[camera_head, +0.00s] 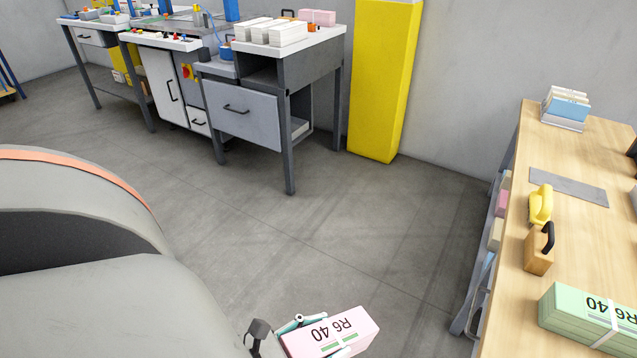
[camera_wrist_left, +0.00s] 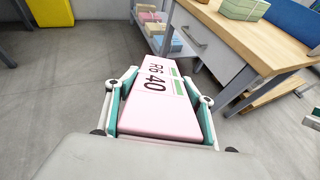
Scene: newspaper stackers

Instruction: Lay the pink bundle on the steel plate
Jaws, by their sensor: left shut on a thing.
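The pink bundle (camera_head: 343,331), marked "R6 40", is held by my left gripper (camera_head: 322,332) low in the head view, over the floor and left of the wooden table. In the left wrist view, the fingers of the left gripper (camera_wrist_left: 162,85) are shut on both sides of the pink bundle (camera_wrist_left: 157,110), which points away from the wrist. The steel plate (camera_head: 568,187) is a flat grey sheet lying bare on the wooden table at the right.
The wooden table (camera_head: 528,283) also bears a yellow tool (camera_head: 540,206), a wooden block with a black handle (camera_head: 538,251), a green bundle (camera_head: 585,318) and a tray of papers (camera_head: 566,106). Open floor lies left of it. A yellow cabinet (camera_head: 383,80) stands at the back wall.

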